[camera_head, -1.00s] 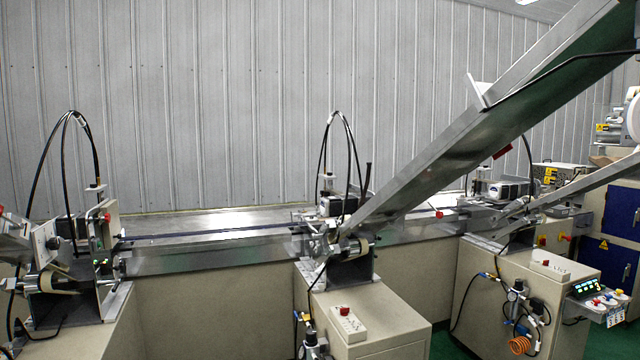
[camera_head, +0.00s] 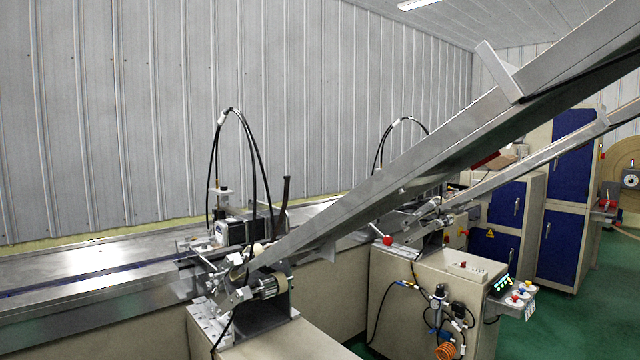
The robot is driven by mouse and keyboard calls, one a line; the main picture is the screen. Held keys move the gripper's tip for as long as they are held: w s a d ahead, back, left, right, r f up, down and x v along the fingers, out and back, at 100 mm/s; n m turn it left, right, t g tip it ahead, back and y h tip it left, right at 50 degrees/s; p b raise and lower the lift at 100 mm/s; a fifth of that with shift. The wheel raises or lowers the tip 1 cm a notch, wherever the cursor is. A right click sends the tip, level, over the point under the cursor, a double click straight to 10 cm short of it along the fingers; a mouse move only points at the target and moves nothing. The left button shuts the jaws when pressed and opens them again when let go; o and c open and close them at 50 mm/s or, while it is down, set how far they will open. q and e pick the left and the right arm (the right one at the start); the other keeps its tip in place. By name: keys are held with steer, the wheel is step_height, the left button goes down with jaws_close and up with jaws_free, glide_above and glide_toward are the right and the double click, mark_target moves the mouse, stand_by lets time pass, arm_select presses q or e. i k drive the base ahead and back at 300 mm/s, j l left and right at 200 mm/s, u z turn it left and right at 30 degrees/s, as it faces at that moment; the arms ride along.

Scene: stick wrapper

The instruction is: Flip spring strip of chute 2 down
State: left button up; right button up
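A long metal chute (camera_head: 420,150) slopes down from the upper right to a feeder unit (camera_head: 250,285) at the centre-left. A second chute (camera_head: 540,160) slopes down behind it to another feeder unit (camera_head: 415,225). I cannot tell which of them is chute 2. A thin plate (camera_head: 497,68) stands up from the upper edge of the nearer chute; I cannot tell whether it is a spring strip. Neither of my grippers is in view.
A metal conveyor bed (camera_head: 90,265) runs along the back left. A beige cabinet (camera_head: 440,290) with hoses and a button panel (camera_head: 515,300) stands at the right. Blue-doored cabinets (camera_head: 570,190) stand behind. Green floor (camera_head: 570,335) is clear at lower right.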

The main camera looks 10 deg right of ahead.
mark_target(285, 197)
steer(key=i+j+z, duration=0.75)
steer(key=j, duration=0.2)
steer(key=j+z, duration=0.25)
steer(key=j, duration=0.15)
steer(key=i+j+z, duration=0.25)
steer(key=j, duration=0.2)
steer(key=j+z, duration=0.25)
steer(key=j, duration=0.15)
